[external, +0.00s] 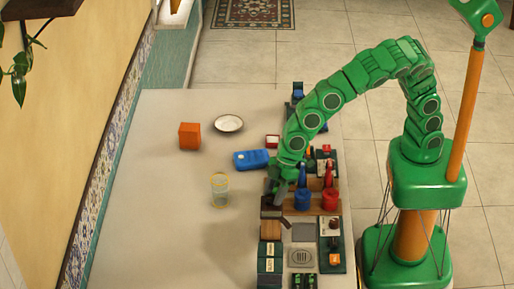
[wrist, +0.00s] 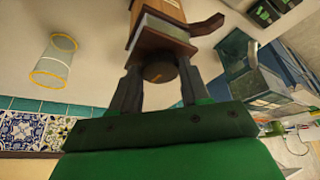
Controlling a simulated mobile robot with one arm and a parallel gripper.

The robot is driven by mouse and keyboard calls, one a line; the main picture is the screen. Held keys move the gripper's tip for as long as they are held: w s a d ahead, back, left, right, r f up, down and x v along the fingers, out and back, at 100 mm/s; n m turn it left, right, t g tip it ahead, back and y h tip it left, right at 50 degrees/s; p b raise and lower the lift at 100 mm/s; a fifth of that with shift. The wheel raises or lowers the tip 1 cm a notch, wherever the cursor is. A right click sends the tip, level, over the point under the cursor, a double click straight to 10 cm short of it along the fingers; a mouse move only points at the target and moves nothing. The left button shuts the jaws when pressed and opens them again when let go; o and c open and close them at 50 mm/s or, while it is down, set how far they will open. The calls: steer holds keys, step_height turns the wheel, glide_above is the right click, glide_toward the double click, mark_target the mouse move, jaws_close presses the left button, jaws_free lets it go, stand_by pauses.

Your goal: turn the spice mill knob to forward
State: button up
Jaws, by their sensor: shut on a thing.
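The spice mill appears in the wrist view as a brown, boxy body (wrist: 160,32) with a pale band and a brown handle-like part (wrist: 207,25) at its side. Its dark round knob (wrist: 158,71) faces my gripper (wrist: 160,80), whose two grey fingers sit on either side of it, shut on it. In the external view my gripper (external: 277,195) is low at the left edge of the row of devices, at the small brown mill (external: 269,212). The fingers and arm hide most of the mill there, and the knob's pointing direction cannot be read.
A clear glass with yellow rims (external: 219,190) stands left of my gripper. Blue and red bottle-like things (external: 302,190) stand close right.

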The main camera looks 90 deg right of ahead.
steer(key=m, duration=0.2)
steer(key=m+h, duration=0.1)
steer(key=m, duration=0.1)
steer(key=shift+a+m+t+h, duration=0.2)
steer(key=shift+m+t+h, duration=0.1)
steer(key=shift+t, duration=0.1)
steer(key=m+h, duration=0.2)
steer(key=m, duration=0.2)
steer(key=shift+a+m, duration=0.15)
steer(key=shift+m, duration=0.25)
steer(key=m+h, duration=0.1)
steer(key=m, duration=0.3)
steer(key=shift+a, duration=0.2)
steer(key=shift+w+a+m+g+h, duration=0.1)
steer(key=shift+m+g+h, duration=0.35)
steer(key=shift+m, duration=0.8)
steer(key=shift+a+m+g+h, duration=0.1)
steer(key=shift+m+g+h, duration=0.35)
steer(key=shift+m, duration=0.8)
steer(key=o, duration=1.1)
steer(key=shift+c, duration=0.2)
